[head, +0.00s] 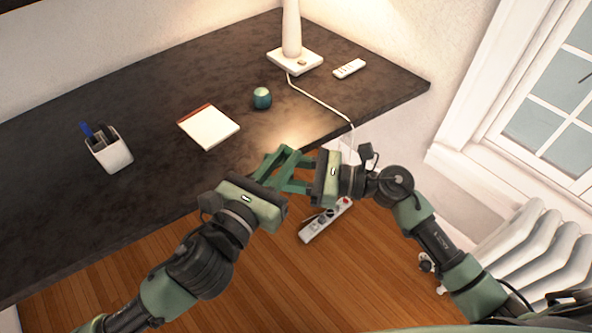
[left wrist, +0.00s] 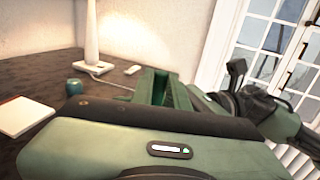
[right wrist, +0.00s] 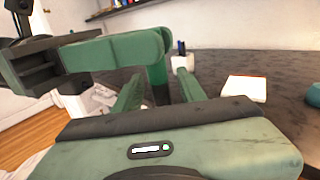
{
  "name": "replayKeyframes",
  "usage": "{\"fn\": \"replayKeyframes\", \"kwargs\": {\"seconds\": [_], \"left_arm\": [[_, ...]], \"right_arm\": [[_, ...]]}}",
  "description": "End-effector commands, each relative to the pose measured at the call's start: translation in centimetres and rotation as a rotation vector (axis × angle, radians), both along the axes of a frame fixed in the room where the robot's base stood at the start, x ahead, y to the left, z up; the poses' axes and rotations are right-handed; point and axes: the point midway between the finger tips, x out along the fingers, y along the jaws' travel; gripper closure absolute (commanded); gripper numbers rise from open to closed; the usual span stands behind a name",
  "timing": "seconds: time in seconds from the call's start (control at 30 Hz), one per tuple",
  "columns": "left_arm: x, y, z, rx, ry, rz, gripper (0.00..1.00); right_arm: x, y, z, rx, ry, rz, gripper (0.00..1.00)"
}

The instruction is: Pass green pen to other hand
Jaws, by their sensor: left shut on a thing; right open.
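My left gripper (head: 282,158) is held just off the desk's front edge, its green fingers pointing up and away in the head view. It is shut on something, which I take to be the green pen. The pen itself cannot be told apart from the green fingers in any view. My right gripper (head: 289,174) comes in from the right and is open. Its fingers overlap the left fingers in the head view. In the right wrist view the left gripper (right wrist: 157,65) crosses in front of the right gripper's two parted fingers (right wrist: 160,92).
The dark desk (head: 60,210) holds a white pen cup (head: 112,155), a notepad (head: 209,128), a teal round object (head: 262,98), a lamp (head: 291,35) and a remote (head: 349,69). A power strip (head: 325,221) lies below. A radiator (head: 520,255) stands at right.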

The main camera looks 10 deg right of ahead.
Motion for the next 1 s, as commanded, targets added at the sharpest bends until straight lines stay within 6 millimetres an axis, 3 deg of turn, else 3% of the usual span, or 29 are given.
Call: {"fn": "replayKeyframes", "kwargs": {"seconds": [0.4,0.53,0.57,0.67,0.7,0.77,1.0], "left_arm": [[0.0,0.0,0.01,0.0,0.0,0.0,1.0],[-0.01,-0.01,0.01,0.0,0.0,0.0,1.0],[0.0,0.0,0.01,0.0,0.0,0.0,1.0],[0.02,0.01,0.01,0.0,0.0,0.0,1.0],[0.03,0.02,0.01,0.0,0.0,0.001,0.73],[0.03,0.01,0.02,0.0,0.0,0.001,0.59],[0.01,0.0,0.01,0.0,0.0,0.0,0.59]], "right_arm": [[0.3,0.8,0.02,0.0,0.0,0.0,0.6],[0.28,0.78,0.02,0.0,0.0,0.0,0.96],[0.28,0.78,0.02,0.0,0.0,0.0,1.0],[0.24,0.81,0.02,0.0,0.0,0.001,1.0],[0.23,0.82,0.03,0.0,0.0,0.002,1.0],[0.23,0.81,0.03,0.0,0.0,0.002,1.0],[0.27,0.78,0.03,0.0,0.0,0.0,1.0]]}}
